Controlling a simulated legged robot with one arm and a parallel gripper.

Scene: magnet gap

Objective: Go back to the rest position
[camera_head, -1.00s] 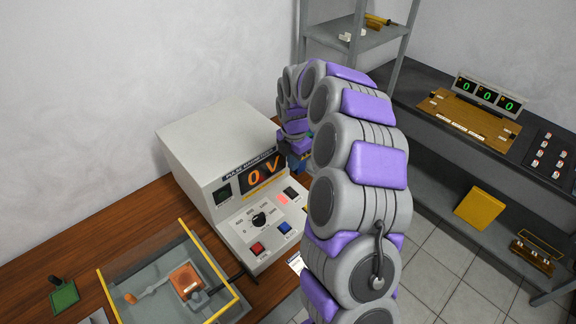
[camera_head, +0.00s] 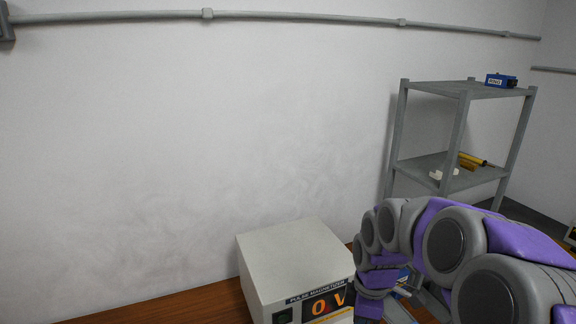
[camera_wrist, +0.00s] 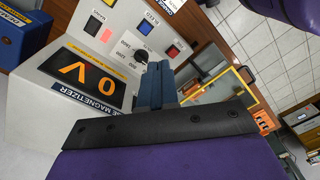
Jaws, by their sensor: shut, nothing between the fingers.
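My arm is curled at the lower right of the head view. My gripper there (camera_head: 398,287) is largely hidden behind the arm links, beside the magnetizer's right side. In the wrist view my gripper (camera_wrist: 158,84) shows its two blue-grey fingers together, with nothing between them. The pulse magnetizer (camera_head: 290,262) is a pale box with an orange display (camera_head: 326,303) reading 0 V. In the wrist view its panel (camera_wrist: 112,47) lies beyond the fingers, with a black dial, a red button and a blue button. I cannot tell the exact gap between fingertips and panel.
A yellow-edged clear guard (camera_wrist: 222,78) stands right of the fingers. The wall area above the magnetizer is clear.

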